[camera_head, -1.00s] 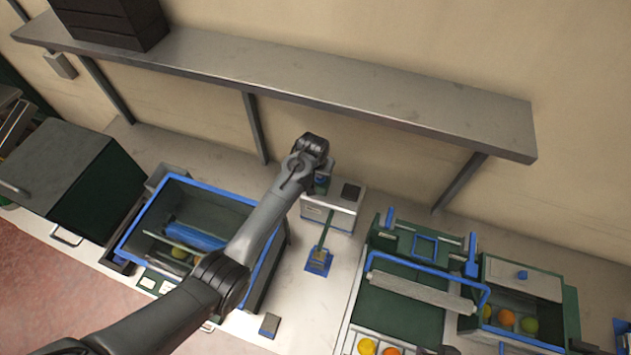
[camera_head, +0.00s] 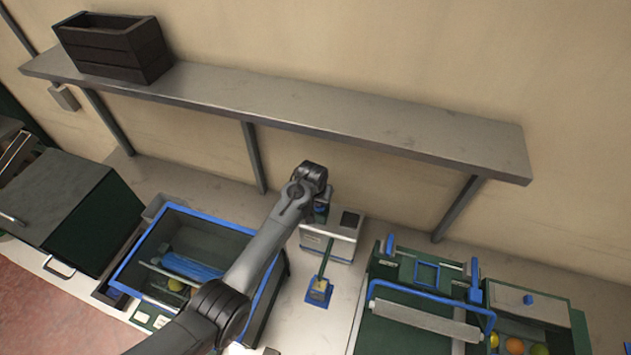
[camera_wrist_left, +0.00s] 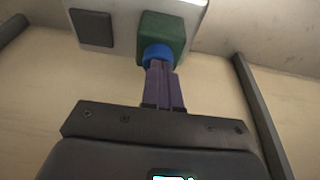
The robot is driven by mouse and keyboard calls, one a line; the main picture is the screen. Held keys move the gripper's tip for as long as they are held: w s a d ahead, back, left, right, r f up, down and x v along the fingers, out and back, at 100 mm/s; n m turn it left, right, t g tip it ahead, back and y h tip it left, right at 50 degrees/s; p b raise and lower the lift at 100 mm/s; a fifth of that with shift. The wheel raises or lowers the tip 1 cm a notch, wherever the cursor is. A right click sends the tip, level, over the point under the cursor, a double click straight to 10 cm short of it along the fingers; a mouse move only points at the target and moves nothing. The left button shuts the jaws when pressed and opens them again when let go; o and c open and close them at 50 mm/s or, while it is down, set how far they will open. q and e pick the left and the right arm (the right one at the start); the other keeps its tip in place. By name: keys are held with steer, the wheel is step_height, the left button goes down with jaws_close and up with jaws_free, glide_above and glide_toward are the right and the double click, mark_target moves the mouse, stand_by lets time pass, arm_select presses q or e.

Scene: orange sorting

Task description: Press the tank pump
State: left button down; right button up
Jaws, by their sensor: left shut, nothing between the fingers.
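The tank (camera_head: 228,224) is a dark green bin with a blue rim at left centre in the head view, partly hidden by my left arm. A pale box (camera_head: 343,244) with a dark square on top stands to its right. In the left wrist view this box (camera_wrist_left: 110,50) carries a green block (camera_wrist_left: 165,32) with a round blue button (camera_wrist_left: 158,54), apparently the pump. My left gripper (camera_wrist_left: 160,68) is shut and empty, its fingertips at the blue button. Whether they touch or press it is unclear. The left gripper (camera_head: 321,216) is small and partly hidden in the head view.
A long grey shelf (camera_head: 290,105) with a dark crate (camera_head: 112,48) runs along the wall above the arm. A blue pad (camera_head: 319,293) with a lever lies in front of the box. A green roller station (camera_head: 425,315) stands to the right.

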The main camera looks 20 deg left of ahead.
arm_select(q)
step_height(320, 180, up, 3)
steer(key=shift+r+p, duration=0.1)
steer(key=shift+p, duration=1.1)
steer(key=shift+s+r+b, duration=0.1)
steer(key=shift+r+b, duration=0.2)
steer(key=shift+b, duration=0.05)
steer(key=b+v, duration=0.1)
steer(key=v, duration=0.8)
steer(key=shift+b, duration=0.3)
arm_select(e)
steer(key=shift+r, duration=0.5)
steer(key=shift+d, duration=0.15)
arm_select(q)
steer(key=shift+s, duration=0.1)
